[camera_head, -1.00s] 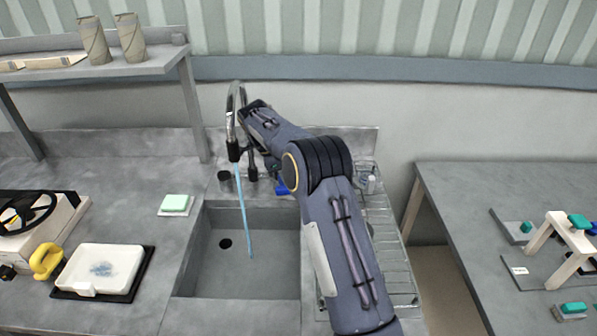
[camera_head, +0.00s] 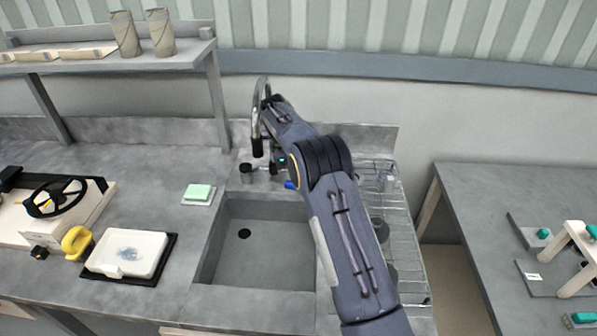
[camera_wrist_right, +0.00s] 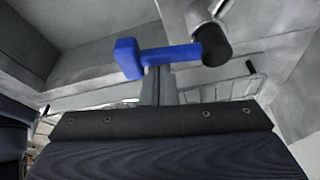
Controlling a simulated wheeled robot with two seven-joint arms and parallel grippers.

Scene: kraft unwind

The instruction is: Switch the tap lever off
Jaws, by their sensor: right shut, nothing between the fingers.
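The tap (camera_head: 262,112) stands at the back of the sink, its curved spout over the basin. No water stream shows under the spout. In the right wrist view the blue tap lever (camera_wrist_right: 168,55) lies sideways, with a dark round cap at its right end. A small bit of blue (camera_head: 290,184) also shows beside my arm in the head view. My right gripper (camera_wrist_right: 157,88) is shut and empty, its fingers just at the lever's underside; I cannot tell whether they touch. In the head view my right arm hides this gripper. My left gripper is out of view.
The grey sink (camera_head: 215,250) is empty. A wire rack (camera_head: 405,250) lies to its right, partly behind my arm. A green sponge (camera_head: 198,191) and a white tray (camera_head: 150,240) lie on the left counter. A shelf (camera_head: 120,62) stands at the back left.

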